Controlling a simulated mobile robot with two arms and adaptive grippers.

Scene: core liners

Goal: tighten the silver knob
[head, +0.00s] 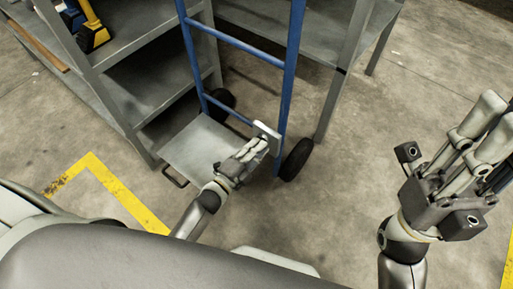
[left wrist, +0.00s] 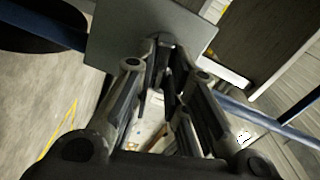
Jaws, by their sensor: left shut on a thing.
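My left gripper (head: 262,142) reaches in from below to the right upright of a blue hand truck (head: 290,85). Its fingers are closed together at a pale silver piece (head: 266,129) beside that upright. The silver knob cannot be made out apart from this piece; the fingers hide most of what they hold. In the left wrist view the fingertips (left wrist: 168,62) meet in front of a flat grey plate (left wrist: 110,32). My right gripper (head: 492,118) is raised at the right, its fingers extended and empty, away from the hand truck.
The hand truck has black wheels (head: 297,160) and a grey toe plate (head: 197,150). Grey shelving (head: 140,85) stands to its left, with a yellow-and-black tool (head: 93,35) on it. A grey table (head: 320,35) is behind. Yellow tape (head: 120,192) marks the floor; concrete at right is clear.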

